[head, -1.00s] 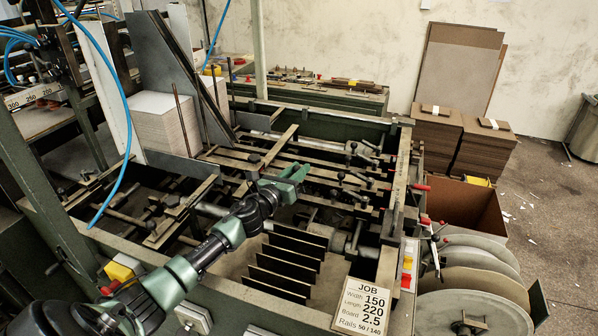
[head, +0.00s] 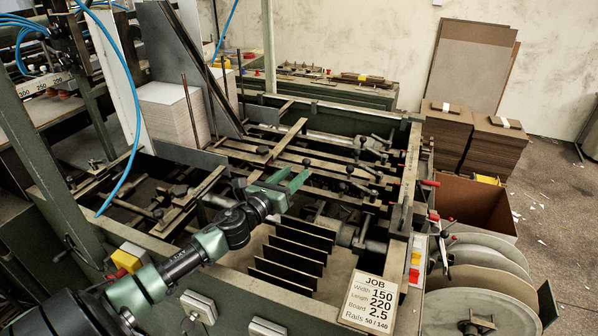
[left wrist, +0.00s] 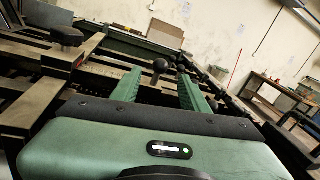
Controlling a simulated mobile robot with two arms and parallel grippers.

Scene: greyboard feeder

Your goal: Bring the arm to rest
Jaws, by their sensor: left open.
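My left arm comes in from the lower left in the head view. Its green left gripper (head: 290,181) is over the feeder bed, just behind the row of dark upright plates. The jaws are open and I see nothing between them. In the left wrist view the two green fingers (left wrist: 160,88) point away over the machine, spread apart, with a dark round knob (left wrist: 161,66) showing beyond them between their tips. I cannot tell how high the gripper is above the bars. My right gripper is not in view.
The feeder's frame rail (head: 340,113) and cross bars with knobs surround the gripper. A stack of pale board (head: 172,115) stands at back left. A job card (head: 370,300) sits on the front edge. Reels (head: 480,285) and an open brown box (head: 475,203) stand at right.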

